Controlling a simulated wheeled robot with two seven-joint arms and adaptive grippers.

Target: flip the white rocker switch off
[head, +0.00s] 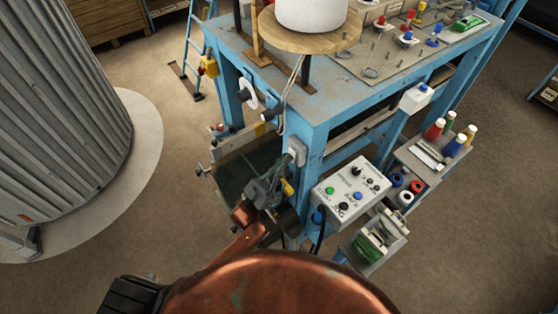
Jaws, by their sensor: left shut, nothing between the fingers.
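A small pale switch box (297,151) is fixed to the near corner leg of the blue worktable (315,132). I take it for the white rocker switch; it is too small to tell which way its rocker is tipped. My left gripper (280,170) is shut and empty, just below and left of this box. Its fingertips are close to the box; I cannot tell if they touch. My copper left arm comes up from below. My right gripper is not in view.
A control box (345,195) with coloured buttons hangs right of the leg. Beyond it are a rack of thread cones (434,130) and a white box with a blue button (415,97). A dark green panel (245,168) lies behind my gripper. A ribbed grey cylinder (65,100) stands left.

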